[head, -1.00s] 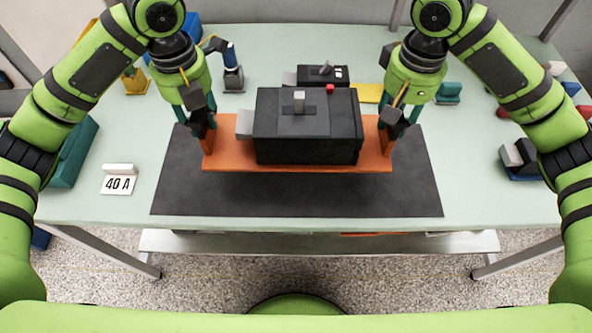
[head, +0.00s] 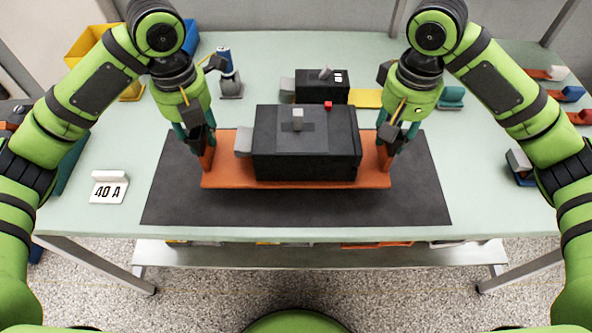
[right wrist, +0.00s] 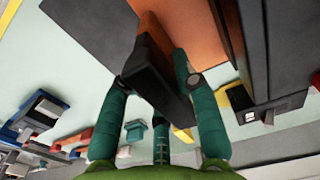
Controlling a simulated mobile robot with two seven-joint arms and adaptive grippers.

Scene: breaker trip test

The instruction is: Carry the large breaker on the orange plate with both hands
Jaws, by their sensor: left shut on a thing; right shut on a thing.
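The large breaker (head: 300,165) is a dark grey box with a light toggle and a small red button. It stands upright on the orange plate (head: 225,180), which is level over the dark mat with a shadow below it. My left gripper (head: 206,145) is shut on the plate's left end. My right gripper (head: 386,142) is shut on its right end. In the right wrist view my right gripper's teal fingers (right wrist: 160,85) are around a dark part beside the orange plate (right wrist: 185,30). The exact contact is partly hidden.
The dark mat (head: 420,205) lies on the pale green table (head: 480,170). A smaller dark breaker (head: 308,88) stands behind the plate. A white "40 A" sign (head: 108,187) is at left. A yellow bin (head: 85,45) is at back left, several coloured items at right.

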